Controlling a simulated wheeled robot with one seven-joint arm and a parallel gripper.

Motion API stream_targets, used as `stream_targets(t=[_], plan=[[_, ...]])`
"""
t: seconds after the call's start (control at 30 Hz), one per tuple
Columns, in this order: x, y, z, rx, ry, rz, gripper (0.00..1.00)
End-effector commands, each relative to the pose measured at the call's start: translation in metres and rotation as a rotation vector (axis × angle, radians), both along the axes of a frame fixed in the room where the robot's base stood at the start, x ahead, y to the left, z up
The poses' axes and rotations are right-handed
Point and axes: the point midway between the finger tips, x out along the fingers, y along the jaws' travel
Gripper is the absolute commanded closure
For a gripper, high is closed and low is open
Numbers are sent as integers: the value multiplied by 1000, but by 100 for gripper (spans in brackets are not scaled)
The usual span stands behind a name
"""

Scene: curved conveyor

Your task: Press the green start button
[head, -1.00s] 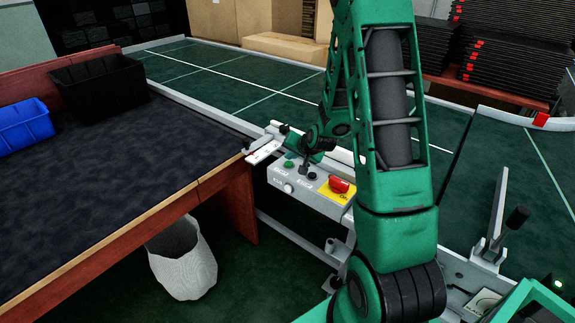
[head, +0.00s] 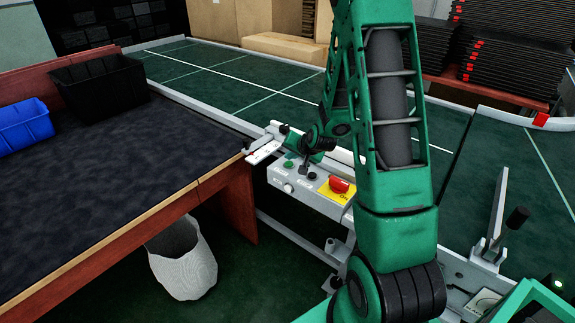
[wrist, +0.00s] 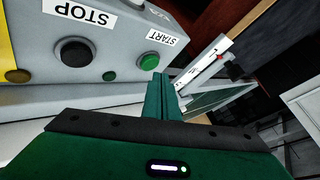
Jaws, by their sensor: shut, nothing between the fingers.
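The green start button (wrist: 149,62) sits on a grey control box (wrist: 110,28) beside a START label in the wrist view. It also shows in the head view (head: 289,163), on the left part of the box. My gripper (wrist: 158,78) is shut and empty. Its green fingertips are close beside the start button, to its lower right in the wrist view. I cannot tell whether they touch it. In the head view my arm hides part of the area behind the box.
A black button (wrist: 73,52) by a STOP label is next to the start button. A red button (head: 339,185) sits on a yellow plate at the box's right end. A dark-topped table (head: 110,160) stands left, and the green conveyor (head: 225,75) runs behind.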

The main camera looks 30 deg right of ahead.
Motion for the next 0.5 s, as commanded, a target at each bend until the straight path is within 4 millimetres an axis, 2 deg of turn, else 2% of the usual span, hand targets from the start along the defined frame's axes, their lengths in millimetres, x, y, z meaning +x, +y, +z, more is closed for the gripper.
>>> stream_targets(t=[0.5], plan=[[-1, 0, -8, 0, 0, 0, 100]])
